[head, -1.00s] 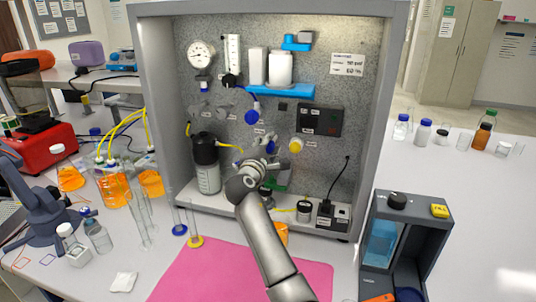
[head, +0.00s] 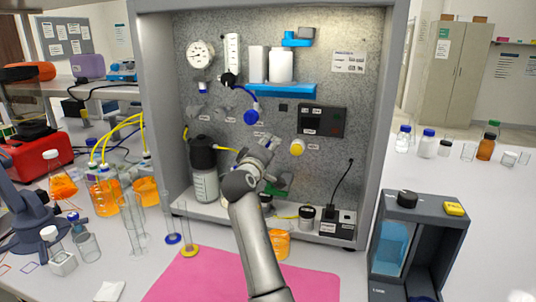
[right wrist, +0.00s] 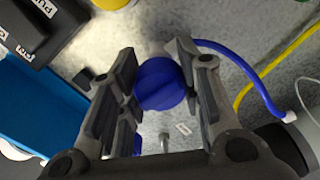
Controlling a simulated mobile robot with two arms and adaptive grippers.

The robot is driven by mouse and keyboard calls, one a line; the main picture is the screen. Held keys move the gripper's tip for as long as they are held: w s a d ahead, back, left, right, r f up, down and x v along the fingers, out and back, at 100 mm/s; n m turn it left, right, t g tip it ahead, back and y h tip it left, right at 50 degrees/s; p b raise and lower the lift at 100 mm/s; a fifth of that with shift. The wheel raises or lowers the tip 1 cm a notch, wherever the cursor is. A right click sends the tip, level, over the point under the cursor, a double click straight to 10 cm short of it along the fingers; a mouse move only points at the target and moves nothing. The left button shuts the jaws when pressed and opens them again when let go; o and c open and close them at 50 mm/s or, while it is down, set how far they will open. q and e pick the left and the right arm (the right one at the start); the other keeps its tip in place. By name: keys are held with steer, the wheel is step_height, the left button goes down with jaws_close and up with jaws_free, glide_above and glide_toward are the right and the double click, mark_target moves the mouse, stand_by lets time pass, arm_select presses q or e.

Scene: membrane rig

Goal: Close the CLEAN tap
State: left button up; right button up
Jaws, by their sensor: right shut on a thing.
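My right gripper (head: 266,147) is up against the back panel of the rig (head: 215,120), between a blue knob with a blue tube (head: 251,117) and a yellow knob (head: 297,147). In the right wrist view, a round blue tap knob (right wrist: 160,83) sits between the two fingers of my right gripper (right wrist: 158,95), which is shut on it. In the head view the gripper hides this knob. I cannot read the label that names the tap. My left gripper is not in view.
A blue shelf (head: 290,91) with white bottles is above the gripper. A black control box (head: 330,120) is to its right and a dark-capped bottle (head: 204,170) to its left. A yellow tube (right wrist: 270,70) runs nearby.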

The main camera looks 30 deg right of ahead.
steer(key=shift+f+m, duration=0.1)
steer(key=shift+m, duration=0.3)
steer(key=o, duration=1.1)
